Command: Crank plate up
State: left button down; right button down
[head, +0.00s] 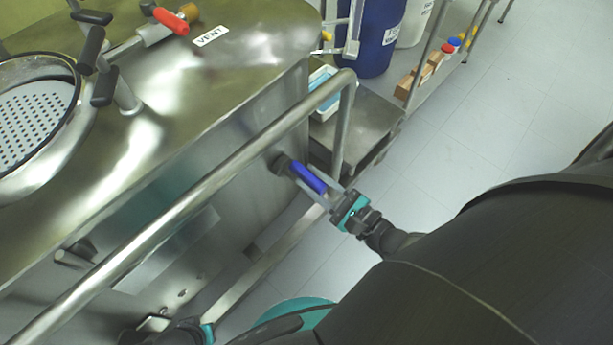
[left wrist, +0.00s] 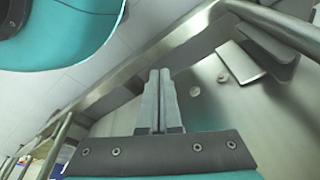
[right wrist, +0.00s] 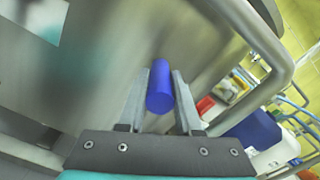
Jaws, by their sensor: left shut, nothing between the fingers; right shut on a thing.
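The crank's blue handle (head: 308,177) sticks out from a dark hub (head: 281,164) on the side of the steel vessel (head: 215,225). It also shows in the right wrist view (right wrist: 160,90). My right gripper (head: 318,184) is shut on the blue handle, with one finger along each side of it. The perforated plate (head: 35,115) lies inside the round port on top of the vessel, at the left. My left gripper (left wrist: 158,78) is shut and empty, low by the vessel's side. Its fingertips touch each other in the left wrist view.
A steel rail (head: 215,180) runs along the vessel just above the crank. A red-handled valve (head: 171,21) sits on top near the VENT label. A steel cart (head: 365,125) with a tray and a blue drum (head: 378,40) stand behind. The floor at right is clear.

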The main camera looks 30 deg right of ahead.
pick_arm(q)
jog(key=shift+w+d+r, duration=0.2)
jog(key=shift+w+r, duration=0.05)
jog(key=shift+r, duration=0.2)
pick_arm(e)
jog(key=shift+w+d, duration=0.35)
jog(key=shift+d, duration=0.55)
jog(key=c, duration=0.6)
grip_release()
jog(key=shift+a, duration=0.1)
pick_arm(q)
jog(key=shift+s+f, duration=0.1)
pick_arm(e)
jog(key=shift+s, duration=0.1)
pick_arm(q)
jog(key=f, duration=0.1)
jog(key=s+a+f+p, duration=0.1)
jog(key=shift+s+a+f, duration=0.15)
jog(key=shift+s+f, duration=0.1)
jog(key=shift+f, duration=0.05)
pick_arm(e)
jog(key=v, duration=1.5)
